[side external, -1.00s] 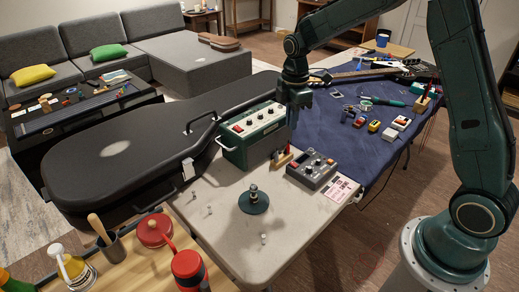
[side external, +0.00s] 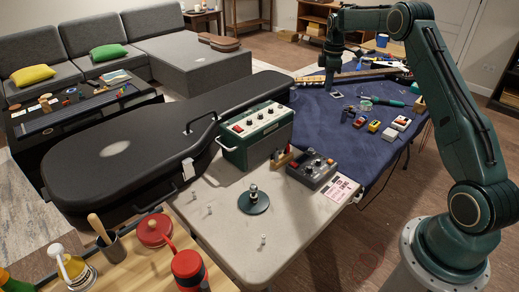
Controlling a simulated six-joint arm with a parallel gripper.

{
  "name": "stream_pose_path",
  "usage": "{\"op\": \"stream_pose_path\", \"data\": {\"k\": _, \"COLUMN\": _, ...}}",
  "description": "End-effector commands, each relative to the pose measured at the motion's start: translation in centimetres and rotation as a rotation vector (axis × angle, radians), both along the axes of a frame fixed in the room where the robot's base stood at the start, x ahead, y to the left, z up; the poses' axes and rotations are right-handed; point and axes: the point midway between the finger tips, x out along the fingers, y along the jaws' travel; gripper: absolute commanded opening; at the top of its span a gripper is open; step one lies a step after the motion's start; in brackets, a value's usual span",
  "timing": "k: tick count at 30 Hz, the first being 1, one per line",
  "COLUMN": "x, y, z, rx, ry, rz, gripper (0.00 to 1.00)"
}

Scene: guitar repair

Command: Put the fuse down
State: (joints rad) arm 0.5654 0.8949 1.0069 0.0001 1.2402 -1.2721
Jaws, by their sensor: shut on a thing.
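My gripper (side external: 329,87) points down above the far left part of the blue-covered table (side external: 325,127). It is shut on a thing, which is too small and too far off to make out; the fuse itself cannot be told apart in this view. Small pale pieces (side external: 209,210) stand on the light grey worktop (side external: 225,240) in front, and I cannot tell whether any of them is a fuse.
A green amplifier (side external: 257,130), a grey pedal box (side external: 312,170) and a round dark stand (side external: 253,201) are on the light worktop. Several small pedals (side external: 374,126) and a green-handled tool (side external: 385,102) lie on the blue cloth. A black guitar case (side external: 130,155) is at left.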

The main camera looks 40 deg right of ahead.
Motion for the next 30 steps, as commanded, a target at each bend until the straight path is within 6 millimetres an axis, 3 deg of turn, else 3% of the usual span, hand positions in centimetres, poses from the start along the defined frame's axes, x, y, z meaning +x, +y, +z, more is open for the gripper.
{"op": "stream_pose_path", "data": {"k": 1, "x": -0.3, "y": -1.7, "z": -0.2, "rx": -0.001, "ry": -0.001, "rz": -0.028, "gripper": 0.0}}
{"op": "stream_pose_path", "data": {"k": 6, "x": -1.6, "y": -6.1, "z": -0.4, "rx": -0.001, "ry": -0.001, "rz": -0.102, "gripper": 0.0}}
{"op": "stream_pose_path", "data": {"k": 12, "x": -3.1, "y": -9.5, "z": -0.5, "rx": -0.001, "ry": -0.001, "rz": -0.162, "gripper": 0.0}}
{"op": "stream_pose_path", "data": {"k": 23, "x": -3.8, "y": -10.9, "z": -0.6, "rx": 0.0, "ry": 0.0, "rz": -0.186, "gripper": 0.0}}
{"op": "stream_pose_path", "data": {"k": 30, "x": -3.8, "y": -10.8, "z": -2.4, "rx": 0.002, "ry": 0.002, "rz": -0.186, "gripper": 0.0}}
